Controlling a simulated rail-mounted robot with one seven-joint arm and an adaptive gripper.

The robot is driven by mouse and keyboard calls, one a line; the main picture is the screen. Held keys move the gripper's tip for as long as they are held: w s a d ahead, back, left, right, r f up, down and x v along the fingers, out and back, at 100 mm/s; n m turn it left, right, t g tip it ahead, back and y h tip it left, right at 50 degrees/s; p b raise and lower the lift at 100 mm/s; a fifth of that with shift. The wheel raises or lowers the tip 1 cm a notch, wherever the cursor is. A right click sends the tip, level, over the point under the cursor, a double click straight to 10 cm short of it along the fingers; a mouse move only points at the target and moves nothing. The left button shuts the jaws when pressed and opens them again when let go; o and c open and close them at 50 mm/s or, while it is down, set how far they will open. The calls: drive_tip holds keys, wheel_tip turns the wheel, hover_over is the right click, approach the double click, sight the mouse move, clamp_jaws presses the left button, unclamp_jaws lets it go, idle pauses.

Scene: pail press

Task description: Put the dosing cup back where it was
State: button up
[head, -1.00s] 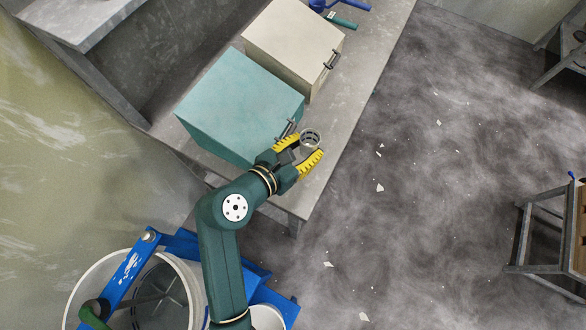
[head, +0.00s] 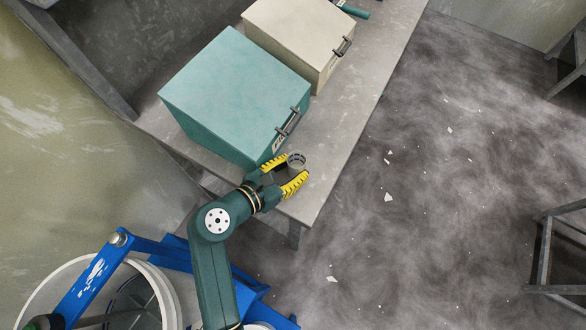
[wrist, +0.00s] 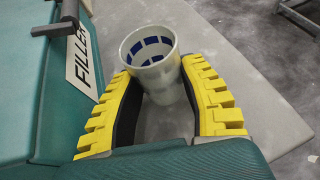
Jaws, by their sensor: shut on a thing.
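The dosing cup (head: 297,160) is a small, pale, round open cup. In the wrist view the cup (wrist: 150,62) shows its open mouth with dark blue marks around the inner wall. My gripper (head: 295,166) is shut on the cup, its two yellow ridged fingers on either side of it. In the wrist view my gripper (wrist: 160,75) hides the lower sides of the cup. The cup is over the near end of the grey bench (head: 335,150), in front of the teal box. I cannot tell whether its base touches the bench.
The teal box (head: 235,90) with a dark handle stands just left of my gripper; its label reads "FILLER" in the wrist view. A cream box (head: 300,35) stands behind it. A white pail (head: 45,285) and blue frame (head: 90,285) are at lower left. Bench right of the cup is bare.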

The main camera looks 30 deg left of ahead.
drive_tip(key=o, duration=0.8)
drive_tip(key=p+v, duration=1)
drive_tip(key=v, duration=0.2)
